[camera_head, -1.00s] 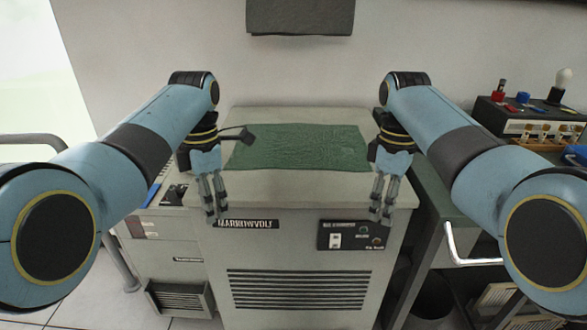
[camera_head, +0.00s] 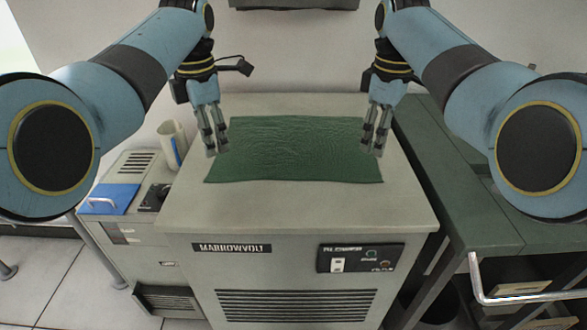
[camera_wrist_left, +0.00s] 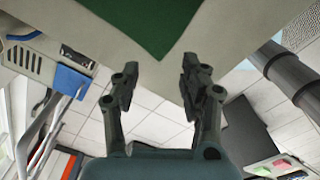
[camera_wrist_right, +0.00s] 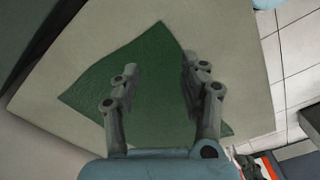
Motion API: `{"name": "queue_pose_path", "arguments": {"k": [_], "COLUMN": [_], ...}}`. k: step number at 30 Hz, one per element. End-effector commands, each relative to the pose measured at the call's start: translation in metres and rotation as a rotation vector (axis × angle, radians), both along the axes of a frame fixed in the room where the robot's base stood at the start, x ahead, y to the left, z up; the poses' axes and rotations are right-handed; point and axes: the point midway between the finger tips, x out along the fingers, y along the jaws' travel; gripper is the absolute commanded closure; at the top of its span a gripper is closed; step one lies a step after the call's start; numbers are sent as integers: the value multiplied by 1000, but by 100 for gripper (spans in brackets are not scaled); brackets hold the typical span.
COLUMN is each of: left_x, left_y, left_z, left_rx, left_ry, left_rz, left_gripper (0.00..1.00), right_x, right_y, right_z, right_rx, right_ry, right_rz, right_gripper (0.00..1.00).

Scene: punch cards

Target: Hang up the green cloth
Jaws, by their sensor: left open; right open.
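The green cloth (camera_head: 290,150) lies flat on top of the beige cabinet (camera_head: 300,208). My left gripper (camera_head: 217,148) is open and empty, above the cloth's left edge in the head view. In the left wrist view a corner of the cloth (camera_wrist_left: 150,22) shows beyond the open fingers (camera_wrist_left: 157,80). My right gripper (camera_head: 373,148) is open, above the cloth's right edge. In the right wrist view the cloth (camera_wrist_right: 155,85) lies beneath and beyond the open fingers (camera_wrist_right: 160,80). Neither gripper holds the cloth.
A dark panel (camera_head: 290,4) is on the wall behind, cut by the top edge. A dark green bench (camera_head: 470,190) with a metal handle (camera_head: 530,296) stands at right.

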Motion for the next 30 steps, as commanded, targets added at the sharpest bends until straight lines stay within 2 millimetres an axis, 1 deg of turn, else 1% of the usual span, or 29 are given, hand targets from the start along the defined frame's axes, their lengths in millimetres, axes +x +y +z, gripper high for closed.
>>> {"name": "queue_pose_path", "arguments": {"k": [5,9,12,15,19,30], "left_x": [-1,-1,-1,-1,-1,-1], "left_y": [0,0,0,0,0,0], "left_z": [-23,-47,-61,-70,-77,-81], "left_rx": [0,1,1,0,-1,-1], "left_ry": [5,4,4,3,1,1], "left_rz": [0,0,0,0,0,0], "left_gripper": [56,56,56,56,56,56], "right_x": [-2,-1,-1,-1,-1,-1], "right_y": [0,-1,-1,0,0,0], "right_z": [-23,-47,-61,-70,-77,-81], "right_rx": [-1,0,-1,0,0,0], "right_ry": [6,5,4,2,1,1], "right_rz": [0,0,0,0,0,-1], "right_gripper": [56,56,56,56,56,56]}}
